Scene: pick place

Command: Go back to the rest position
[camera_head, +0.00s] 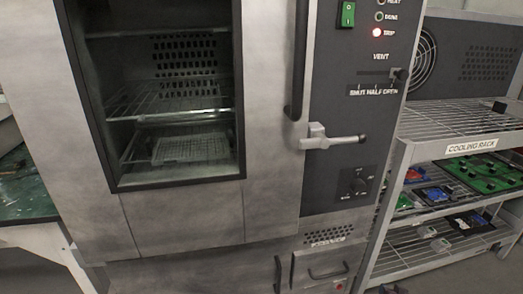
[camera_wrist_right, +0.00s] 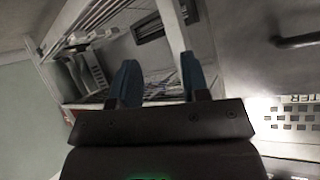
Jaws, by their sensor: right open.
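My right gripper (camera_wrist_right: 158,82) shows in the right wrist view. Its two blue fingers are apart, with nothing between them. Behind the fingers is a metal wire rack. Neither gripper shows in the head view, and my left gripper is in no view.
A steel oven (camera_head: 175,220) fills the head view, its window showing wire shelves inside. Its door handle (camera_head: 333,138) sticks out at the middle. A cooling rack (camera_head: 430,151) with circuit boards stands at the right. A green-topped table (camera_head: 25,190) is at the left edge.

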